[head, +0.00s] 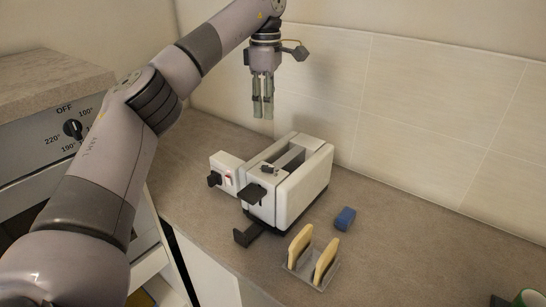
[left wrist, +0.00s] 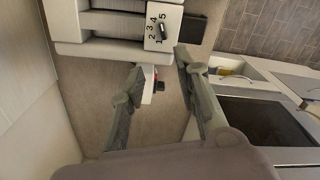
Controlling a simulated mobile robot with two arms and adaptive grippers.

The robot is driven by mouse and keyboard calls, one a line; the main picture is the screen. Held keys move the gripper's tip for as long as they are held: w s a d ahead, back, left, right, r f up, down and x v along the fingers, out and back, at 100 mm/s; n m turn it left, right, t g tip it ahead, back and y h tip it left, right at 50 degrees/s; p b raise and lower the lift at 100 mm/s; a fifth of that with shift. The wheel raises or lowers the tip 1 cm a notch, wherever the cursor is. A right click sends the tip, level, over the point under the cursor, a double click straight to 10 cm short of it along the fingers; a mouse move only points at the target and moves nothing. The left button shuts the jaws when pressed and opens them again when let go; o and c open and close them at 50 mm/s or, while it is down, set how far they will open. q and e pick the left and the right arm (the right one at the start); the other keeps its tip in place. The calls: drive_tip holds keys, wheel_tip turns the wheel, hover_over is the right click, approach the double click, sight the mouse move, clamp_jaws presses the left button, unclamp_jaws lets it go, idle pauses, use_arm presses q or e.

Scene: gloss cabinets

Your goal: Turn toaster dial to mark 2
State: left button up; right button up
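The white toaster (head: 316,183) stands on the counter with its two slots up. Its small dial (head: 268,169) is on top at the front end. In the left wrist view the dial (left wrist: 162,30) sits on a white plate with marks 1 to 5; which mark its pointer meets is too small to tell. My left gripper (head: 263,112) points down above and behind the toaster, apart from it. In the left wrist view its fingers (left wrist: 160,64) are spread with nothing between them. My right gripper is not in view.
A white box (head: 226,166) with a red switch and black knob stands left of the toaster. A rack with bread slices (head: 300,245) and a blue block (head: 345,218) are in front. An oven with a dial (head: 72,128) is at the left. The counter at the right is mostly clear.

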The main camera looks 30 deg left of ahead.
use_arm(q)
hover_over(266, 166)
wheel_tip(266, 166, down, 6)
wheel_tip(266, 166, down, 9)
drive_tip(key=p, duration=0.3)
drive_tip(key=shift+f, duration=0.65)
clamp_jaws()
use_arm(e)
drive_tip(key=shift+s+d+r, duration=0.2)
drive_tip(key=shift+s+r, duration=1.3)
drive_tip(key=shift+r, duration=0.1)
